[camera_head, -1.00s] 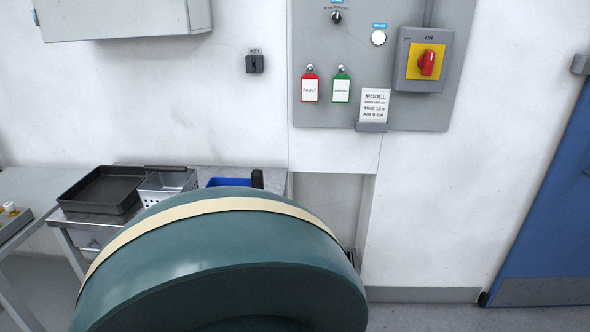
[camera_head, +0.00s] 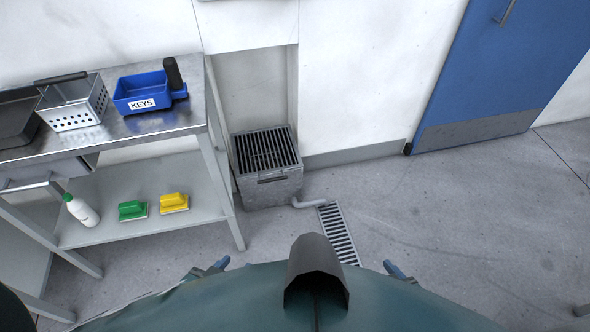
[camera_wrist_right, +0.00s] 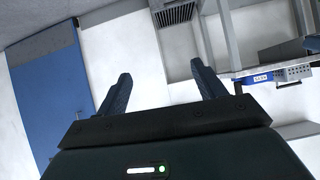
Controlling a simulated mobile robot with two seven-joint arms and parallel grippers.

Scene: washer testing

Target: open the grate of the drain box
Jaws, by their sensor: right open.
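The drain box (camera_head: 270,190) is a grey metal box on the floor in a wall recess. Its dark slatted grate (camera_head: 266,149) lies flat on top, closed, with a handle (camera_head: 272,179) at the front edge. The grate also shows upside down at the top of the right wrist view (camera_wrist_right: 175,14). My right gripper (camera_wrist_right: 161,70) is open and empty, well away from the box; only a tip of it shows in the head view (camera_head: 398,271). Bluish tips of my left gripper (camera_head: 206,268) show at the bottom of the head view, apart from the box; most of it is hidden.
A steel table (camera_head: 150,128) stands left of the box, with a blue KEYS bin (camera_head: 142,93) and perforated basket (camera_head: 75,104) on top. Its lower shelf holds a bottle (camera_head: 82,211) and brushes. A floor drain (camera_head: 338,232) lies right of the box. Floor rightward is clear.

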